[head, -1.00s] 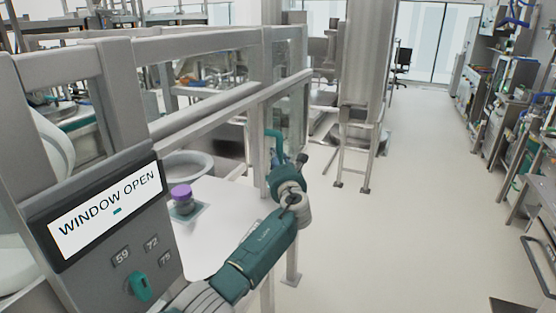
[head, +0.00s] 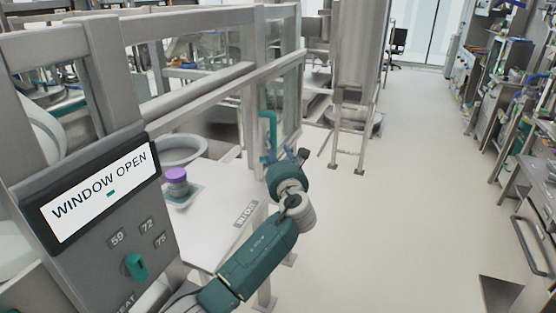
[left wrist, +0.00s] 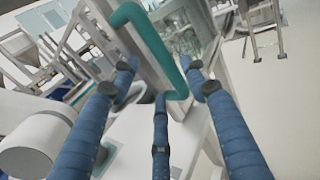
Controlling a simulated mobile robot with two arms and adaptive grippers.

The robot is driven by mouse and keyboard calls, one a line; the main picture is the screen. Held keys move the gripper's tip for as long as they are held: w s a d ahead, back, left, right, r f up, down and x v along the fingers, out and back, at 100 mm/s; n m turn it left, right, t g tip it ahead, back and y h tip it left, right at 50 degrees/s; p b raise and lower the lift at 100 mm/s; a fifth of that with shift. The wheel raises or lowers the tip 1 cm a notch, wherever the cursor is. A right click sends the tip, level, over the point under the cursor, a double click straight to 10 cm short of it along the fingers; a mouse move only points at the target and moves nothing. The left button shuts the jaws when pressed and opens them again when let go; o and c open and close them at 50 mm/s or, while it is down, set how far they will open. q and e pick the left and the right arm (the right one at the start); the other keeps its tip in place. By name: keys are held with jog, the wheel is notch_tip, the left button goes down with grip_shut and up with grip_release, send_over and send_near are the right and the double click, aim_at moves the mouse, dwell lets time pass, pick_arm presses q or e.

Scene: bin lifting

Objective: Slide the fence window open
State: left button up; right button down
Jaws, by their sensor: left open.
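The fence window is a clear pane in a grey metal frame (head: 288,103), at the centre in the head view. Its teal bar handle (head: 272,128) stands upright on the pane's left side. The handle also crosses the top of the left wrist view (left wrist: 152,45). My left gripper (head: 276,153), with blue fingers, is at the handle's lower end. In the left wrist view its three fingers (left wrist: 160,80) are spread open around the handle's lower part, not closed on it. Whether any finger touches it I cannot tell. My right gripper is not in view.
A panel reading "WINDOW OPEN" (head: 100,195) with a teal knob (head: 136,266) stands at the left. A steel tank (head: 358,50) stands beyond. Open floor lies to the right.

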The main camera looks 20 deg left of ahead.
pick_arm(q)
jog(key=v, duration=0.4)
jog(key=shift+s+d, duration=0.15)
jog(key=shift+s, duration=0.05)
jog(key=shift+f, duration=0.1)
